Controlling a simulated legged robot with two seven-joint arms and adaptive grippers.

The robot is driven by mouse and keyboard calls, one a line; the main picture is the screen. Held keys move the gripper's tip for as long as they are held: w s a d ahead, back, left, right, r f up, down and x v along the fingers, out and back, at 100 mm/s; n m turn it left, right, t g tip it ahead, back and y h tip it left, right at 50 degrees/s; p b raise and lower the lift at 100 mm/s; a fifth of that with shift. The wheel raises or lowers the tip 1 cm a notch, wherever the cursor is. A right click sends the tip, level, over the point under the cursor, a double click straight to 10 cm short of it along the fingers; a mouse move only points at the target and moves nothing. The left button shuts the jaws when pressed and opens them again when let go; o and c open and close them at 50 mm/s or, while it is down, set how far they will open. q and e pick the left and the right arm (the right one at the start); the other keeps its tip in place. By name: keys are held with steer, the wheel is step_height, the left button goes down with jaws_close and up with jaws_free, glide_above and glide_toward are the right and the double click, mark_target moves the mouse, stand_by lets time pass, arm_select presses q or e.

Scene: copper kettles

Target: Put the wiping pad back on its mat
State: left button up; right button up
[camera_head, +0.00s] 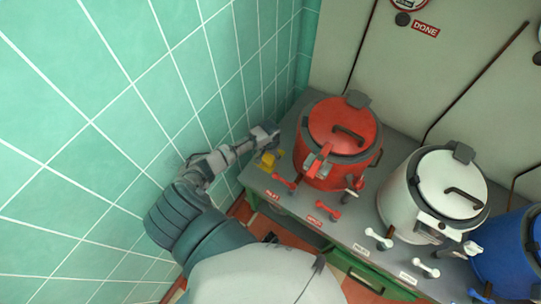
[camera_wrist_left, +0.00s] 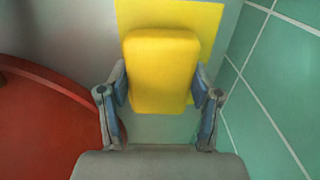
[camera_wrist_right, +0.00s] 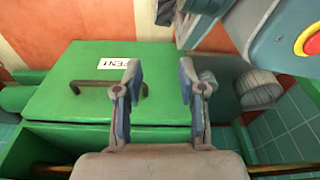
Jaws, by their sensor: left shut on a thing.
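The wiping pad (camera_wrist_left: 160,72) is a thick yellow block, seen in the left wrist view between the fingers of my left gripper (camera_wrist_left: 160,98). My left gripper is shut on its sides. The yellow mat (camera_wrist_left: 207,18) lies flat behind the pad and shows past its top and sides. I cannot tell whether the pad touches the mat. In the head view my left gripper (camera_head: 265,137) is at the far left end of the counter, with yellow (camera_head: 268,160) showing beside it; pad and mat are hard to separate there. My right gripper (camera_wrist_right: 160,85) is open and empty.
A red kettle (camera_head: 340,130) stands close right of my left gripper. A white kettle (camera_head: 450,185) and a blue kettle (camera_head: 515,255) stand farther right on the grey counter (camera_head: 300,210). A tiled wall (camera_head: 130,100) is close on the left. A green lid (camera_wrist_right: 70,105) is below my right gripper.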

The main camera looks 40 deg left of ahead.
arm_select(q)
steer(key=shift+a+f, duration=0.15)
steer(key=shift+a, duration=0.05)
steer(key=o, duration=1.1)
steer(key=shift+a+f, duration=0.2)
steer(key=shift+a, duration=0.25)
steer(key=shift+d+r, duration=0.35)
steer(key=shift+d, duration=0.15)
step_height(320, 180, up, 2)
steer(key=p, duration=0.2)
steer(key=shift+a+r+p, duration=0.15)
steer(key=shift+r+p, duration=0.05)
steer(key=shift+p, duration=0.2)
step_height(320, 180, up, 2)
steer(key=p, duration=0.2)
steer(key=shift+a+r+p, duration=0.15)
steer(key=shift+p, duration=0.25)
arm_select(e)
steer(key=s+d+f, duration=0.2)
steer(key=s+f, duration=0.2)
steer(key=s, duration=0.9)
arm_select(q)
step_height(320, 180, up, 7)
steer(key=p, duration=0.8)
arm_select(e)
step_height(320, 180, up, 8)
steer(key=shift+w+g, duration=0.25)
steer(key=shift+g, duration=0.05)
